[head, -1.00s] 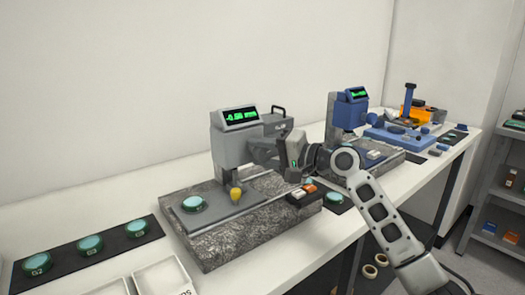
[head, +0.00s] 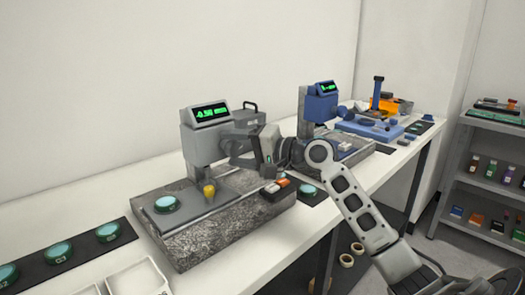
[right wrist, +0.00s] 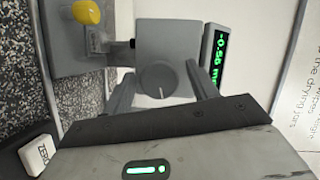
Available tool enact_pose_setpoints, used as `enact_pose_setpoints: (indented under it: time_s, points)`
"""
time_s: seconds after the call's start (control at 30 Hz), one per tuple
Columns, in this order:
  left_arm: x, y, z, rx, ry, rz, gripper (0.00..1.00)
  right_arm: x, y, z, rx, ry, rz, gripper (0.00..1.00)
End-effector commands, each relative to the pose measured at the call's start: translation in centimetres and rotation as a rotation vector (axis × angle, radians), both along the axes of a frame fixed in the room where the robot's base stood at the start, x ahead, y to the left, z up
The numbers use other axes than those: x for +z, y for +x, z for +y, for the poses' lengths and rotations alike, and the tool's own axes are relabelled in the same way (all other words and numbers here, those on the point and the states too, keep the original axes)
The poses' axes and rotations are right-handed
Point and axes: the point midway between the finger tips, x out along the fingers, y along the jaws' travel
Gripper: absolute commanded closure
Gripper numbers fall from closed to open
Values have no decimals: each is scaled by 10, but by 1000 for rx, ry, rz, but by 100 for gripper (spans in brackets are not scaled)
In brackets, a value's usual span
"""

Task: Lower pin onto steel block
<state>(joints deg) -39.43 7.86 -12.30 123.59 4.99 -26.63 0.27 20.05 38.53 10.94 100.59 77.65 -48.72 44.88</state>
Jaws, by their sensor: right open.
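The grey gauge head (head: 200,143) stands over a speckled granite base (head: 215,232). A yellow knob (head: 209,190) shows on the grey steel surface below it, and also in the right wrist view (right wrist: 87,12). In that view a short pin (right wrist: 122,46) runs from the gauge head toward the grey steel (right wrist: 75,50); whether they touch, I cannot tell. My right gripper (head: 240,150) is at the gauge head's right side. In the right wrist view its open fingers stand on either side of a round grey dial (right wrist: 157,79). My left gripper is out of view.
A green-rimmed glass disc (head: 167,204) lies left of the yellow knob. A white ZERO button (right wrist: 38,153) and orange-white buttons (head: 276,188) sit on the granite. A blue gauge (head: 320,105) stands farther back. More discs (head: 108,232) and a white tray (head: 130,280) are at left.

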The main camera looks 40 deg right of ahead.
Motion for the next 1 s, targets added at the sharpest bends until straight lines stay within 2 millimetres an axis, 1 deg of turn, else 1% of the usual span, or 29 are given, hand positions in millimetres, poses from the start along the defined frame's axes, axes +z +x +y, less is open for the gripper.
enact_pose_setpoints:
  time_s: [0.17,0.4,0.6,0.7,0.8,1.0]
  points:
    - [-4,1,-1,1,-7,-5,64,-1,-30,-15,-2,-4,2,41]
    - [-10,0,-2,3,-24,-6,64,6,-83,-41,-2,-4,2,41]
    - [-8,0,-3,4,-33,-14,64,11,-117,-57,0,-3,1,41]
    - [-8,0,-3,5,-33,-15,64,13,-127,-63,0,-1,0,41]
    - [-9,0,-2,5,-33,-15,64,14,-133,-65,0,-2,0,41]
    - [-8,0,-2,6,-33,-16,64,15,-135,-66,1,-2,-1,41]
